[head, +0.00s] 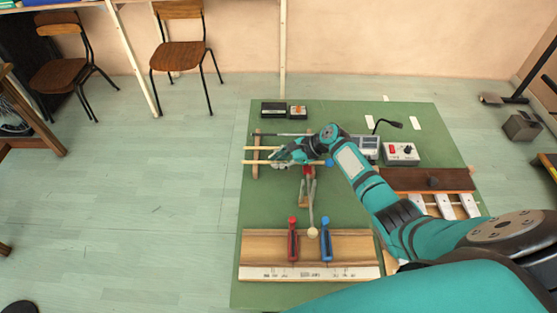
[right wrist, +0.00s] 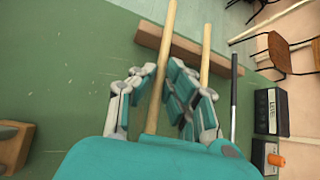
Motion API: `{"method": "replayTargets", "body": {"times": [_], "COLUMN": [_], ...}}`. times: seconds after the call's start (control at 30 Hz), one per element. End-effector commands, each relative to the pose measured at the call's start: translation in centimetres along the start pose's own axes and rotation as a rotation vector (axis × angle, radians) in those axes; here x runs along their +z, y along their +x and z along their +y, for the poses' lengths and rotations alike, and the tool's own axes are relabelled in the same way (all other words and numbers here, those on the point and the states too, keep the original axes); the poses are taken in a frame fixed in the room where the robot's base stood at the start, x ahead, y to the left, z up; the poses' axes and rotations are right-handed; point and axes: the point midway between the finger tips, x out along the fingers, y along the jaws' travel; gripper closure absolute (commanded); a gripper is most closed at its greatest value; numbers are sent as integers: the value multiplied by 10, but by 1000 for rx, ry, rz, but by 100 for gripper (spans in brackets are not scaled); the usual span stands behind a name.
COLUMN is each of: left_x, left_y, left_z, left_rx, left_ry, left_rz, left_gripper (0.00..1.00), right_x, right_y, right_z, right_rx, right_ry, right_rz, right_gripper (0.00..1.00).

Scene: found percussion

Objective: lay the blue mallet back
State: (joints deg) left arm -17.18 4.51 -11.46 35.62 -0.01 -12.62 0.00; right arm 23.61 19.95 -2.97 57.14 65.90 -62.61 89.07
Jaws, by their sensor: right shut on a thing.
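The blue mallet shows its blue head (head: 330,162) beside my right forearm in the head view. Its pale wooden stick (right wrist: 161,65) runs between the fingers of my right gripper (right wrist: 155,92) in the right wrist view. The gripper (head: 283,157) is shut on this stick, and the stick's far end crosses over a wooden rest bar (head: 256,157). I cannot tell whether stick and bar touch. The bar also shows in the right wrist view (right wrist: 178,44). A second pale stick (right wrist: 206,45) and a dark rod (right wrist: 234,85) lie alongside. My left gripper is out of view.
Small boxes (head: 273,109), a control box (head: 401,152) and white bars (head: 445,206) stand around.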

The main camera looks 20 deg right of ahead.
Motion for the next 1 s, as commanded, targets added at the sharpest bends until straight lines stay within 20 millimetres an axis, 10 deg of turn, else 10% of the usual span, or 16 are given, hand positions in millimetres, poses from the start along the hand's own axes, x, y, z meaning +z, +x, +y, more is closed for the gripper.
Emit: {"method": "replayTargets", "body": {"times": [0.47,0.7,1.0], "left_x": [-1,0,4], "left_y": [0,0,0], "left_z": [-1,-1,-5], "left_rx": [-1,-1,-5], "left_ry": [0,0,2], "left_rz": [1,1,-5], "left_gripper": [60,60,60], "right_x": [-4,-4,-4], "right_y": [4,4,2], "right_z": [1,1,1], "right_rx": [0,0,0], "right_ry": [0,0,0], "right_rz": [0,0,0], "right_gripper": [100,63,63]}}
